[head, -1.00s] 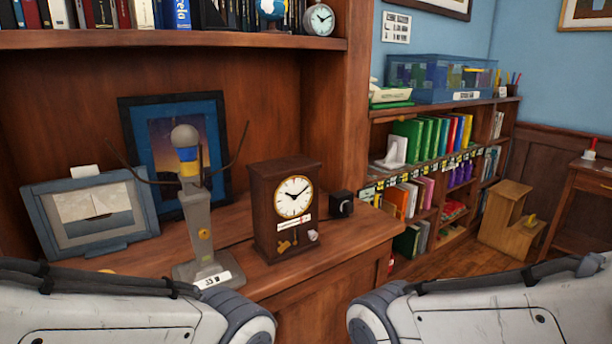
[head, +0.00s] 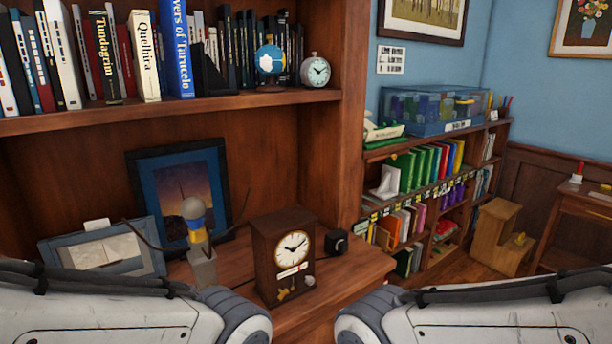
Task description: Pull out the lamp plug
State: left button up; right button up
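A small black box (head: 336,242) with a round front sits beside the clock. Both my arms cross the bottom corners. Neither gripper is in view.
Two framed pictures, one dark (head: 140,172) and one grey-blue (head: 70,252), lean at the back. Books, a globe (head: 270,60) and a round clock (head: 315,71) fill the shelf above. A low bookcase (head: 455,185) and wooden steps (head: 492,238) stand right.

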aim_at(342, 247)
jog(key=z, duration=1.7)
jog(key=i, duration=0.95)
jog(key=u, duration=2.7)
